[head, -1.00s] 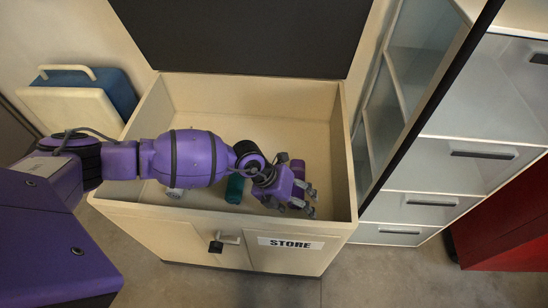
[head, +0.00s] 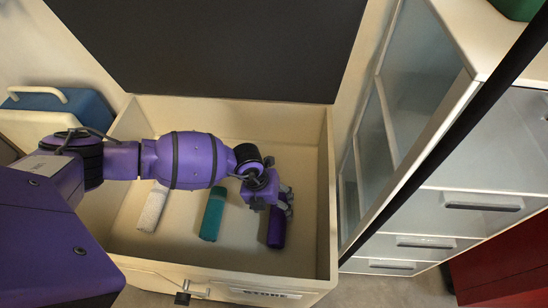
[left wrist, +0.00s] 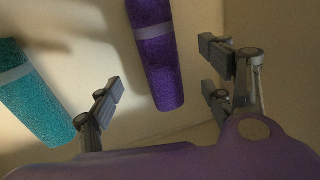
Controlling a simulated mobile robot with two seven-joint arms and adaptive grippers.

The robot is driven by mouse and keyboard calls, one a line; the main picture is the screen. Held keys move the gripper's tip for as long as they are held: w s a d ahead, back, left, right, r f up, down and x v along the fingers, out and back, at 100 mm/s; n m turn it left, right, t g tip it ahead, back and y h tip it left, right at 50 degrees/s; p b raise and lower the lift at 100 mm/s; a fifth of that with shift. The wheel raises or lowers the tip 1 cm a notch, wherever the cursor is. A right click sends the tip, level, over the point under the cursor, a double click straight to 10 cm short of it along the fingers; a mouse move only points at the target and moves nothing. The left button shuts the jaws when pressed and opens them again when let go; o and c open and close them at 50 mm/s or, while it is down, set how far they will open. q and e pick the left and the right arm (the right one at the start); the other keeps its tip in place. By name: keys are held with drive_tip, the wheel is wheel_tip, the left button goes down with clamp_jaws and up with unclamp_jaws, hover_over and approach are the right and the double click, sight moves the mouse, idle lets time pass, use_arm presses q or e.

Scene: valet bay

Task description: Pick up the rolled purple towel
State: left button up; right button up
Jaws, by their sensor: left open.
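The rolled purple towel (head: 277,230) lies in the open store box, to the right of the other rolls. In the left wrist view the towel (left wrist: 155,58) has a pale band and shows between my open fingers, apart from them. My left gripper (head: 284,200) is over the towel's upper part in the head view and hides some of it. The gripper (left wrist: 165,95) is open and empty in the left wrist view. My right gripper is not in view.
A teal roll (head: 212,215) and a white roll (head: 153,207) lie in the same box (head: 331,190). The raised dark lid (head: 230,50) stands behind. A glass-fronted cabinet (head: 425,80) is close on the right. A blue case (head: 78,103) is at left.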

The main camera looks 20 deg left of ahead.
sight(276, 213)
use_arm(q)
drive_tip(key=shift+w+d+f, duration=0.15)
drive_tip(key=shift+w+f, duration=0.1)
drive_tip(key=shift+w, duration=0.1)
drive_tip(key=shift+f, duration=0.35)
drive_tip(key=shift+s+d+f+b, duration=0.2)
drive_tip(key=shift+f+b, duration=0.15)
drive_tip(key=shift+f, duration=0.45)
drive_tip(key=x, duration=0.2)
drive_tip(key=b+x, duration=0.1)
drive_tip(key=shift+w+a+f, duration=0.1)
drive_tip(key=shift+w+f, duration=0.1)
drive_tip(key=shift+f, duration=0.5)
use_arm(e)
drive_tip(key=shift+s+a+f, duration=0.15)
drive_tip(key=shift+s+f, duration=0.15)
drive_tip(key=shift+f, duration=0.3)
use_arm(q)
drive_tip(key=c, duration=1.1)
drive_tip(key=shift+c, duration=0.9)
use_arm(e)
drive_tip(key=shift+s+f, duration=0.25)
